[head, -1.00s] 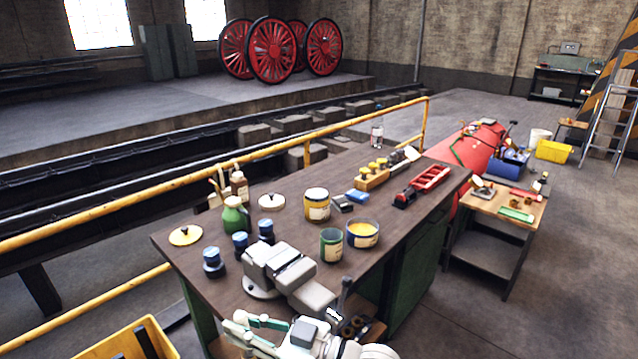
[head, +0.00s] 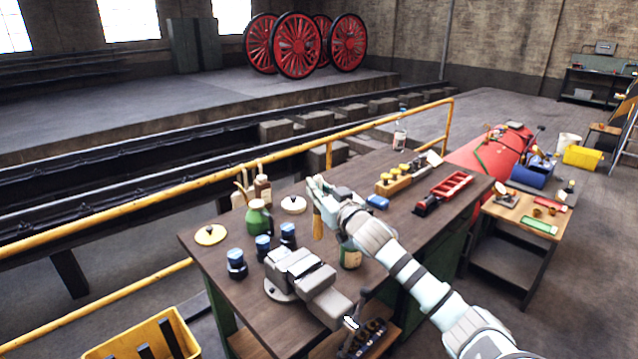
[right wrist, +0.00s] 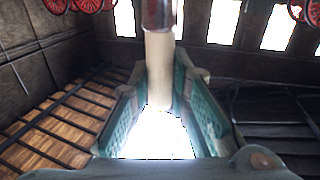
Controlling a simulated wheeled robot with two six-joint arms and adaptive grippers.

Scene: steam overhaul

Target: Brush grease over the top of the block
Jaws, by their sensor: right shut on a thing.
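My right gripper (head: 318,192) is shut on a brush (head: 318,222) and holds it over the workbench (head: 213,268), behind the vise. The brush hangs down in the head view. In the right wrist view its pale wooden handle (right wrist: 159,75) stands between the fingers, with a dark red-brown part at the top. A grey block (head: 291,262) seems to sit in the jaws of the grey vise (head: 325,303) near the bench's front; where block and jaw meet is hard to tell. My left gripper is out of view.
A green tin (head: 350,257) is partly covered by my arm. Blue-capped jars (head: 236,264), a green jug (head: 258,217) and loose lids (head: 210,234) stand left of the vise. A yellow railing (head: 285,152) runs behind the bench. A red tray (head: 450,186) lies at the right.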

